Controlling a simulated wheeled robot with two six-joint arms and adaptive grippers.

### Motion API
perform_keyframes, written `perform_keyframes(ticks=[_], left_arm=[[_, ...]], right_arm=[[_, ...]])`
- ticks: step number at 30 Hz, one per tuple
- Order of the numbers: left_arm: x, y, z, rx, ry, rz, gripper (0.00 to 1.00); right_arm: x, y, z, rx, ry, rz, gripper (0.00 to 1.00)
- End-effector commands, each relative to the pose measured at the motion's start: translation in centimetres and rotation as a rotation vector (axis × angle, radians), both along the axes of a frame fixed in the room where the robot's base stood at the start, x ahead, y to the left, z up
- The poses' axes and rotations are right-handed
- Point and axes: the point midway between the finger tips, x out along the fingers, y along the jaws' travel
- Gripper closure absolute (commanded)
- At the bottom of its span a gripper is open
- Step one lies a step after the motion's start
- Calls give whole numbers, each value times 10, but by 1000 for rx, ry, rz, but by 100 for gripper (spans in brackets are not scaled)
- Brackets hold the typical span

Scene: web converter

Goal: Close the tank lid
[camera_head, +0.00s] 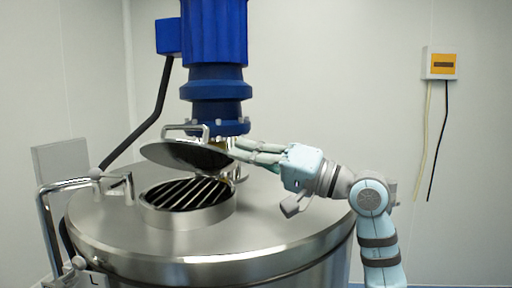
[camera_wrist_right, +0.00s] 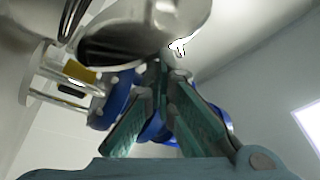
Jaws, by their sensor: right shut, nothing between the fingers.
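The round steel tank lid (camera_head: 186,155) is partly open. It hangs tilted over the tank's round opening, with a bent bar handle (camera_head: 187,128) on its upper side. The raised opening rim (camera_head: 188,219) has a grate of dark bars (camera_head: 190,194) inside and shows below the lid. My right gripper (camera_head: 240,149) is shut and empty, reaching in from the right with its fingertips close to the lid's right edge; I cannot tell if they touch. In the right wrist view its fingers (camera_wrist_right: 160,75) point toward a shiny round metal part at the top. My left gripper is not in view.
A blue motor (camera_head: 216,85) stands on the tank top (camera_head: 270,222) just behind the lid and my right fingers. A bent steel pipe (camera_head: 68,187) stands at the left. A wall box (camera_head: 440,64) with hanging cables is at the far right.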

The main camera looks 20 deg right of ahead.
Motion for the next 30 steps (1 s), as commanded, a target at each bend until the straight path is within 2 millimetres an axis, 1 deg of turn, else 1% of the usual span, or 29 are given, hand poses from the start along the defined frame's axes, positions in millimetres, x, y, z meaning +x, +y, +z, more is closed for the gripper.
perform_keyframes(ticks=[1,9,17,30], left_arm=[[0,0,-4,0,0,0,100],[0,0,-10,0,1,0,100],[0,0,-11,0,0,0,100],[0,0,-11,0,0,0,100]], right_arm=[[0,3,-7,1,6,6,100],[2,9,-18,2,5,10,100],[3,12,-21,3,5,15,100],[3,12,-21,2,5,14,100]])
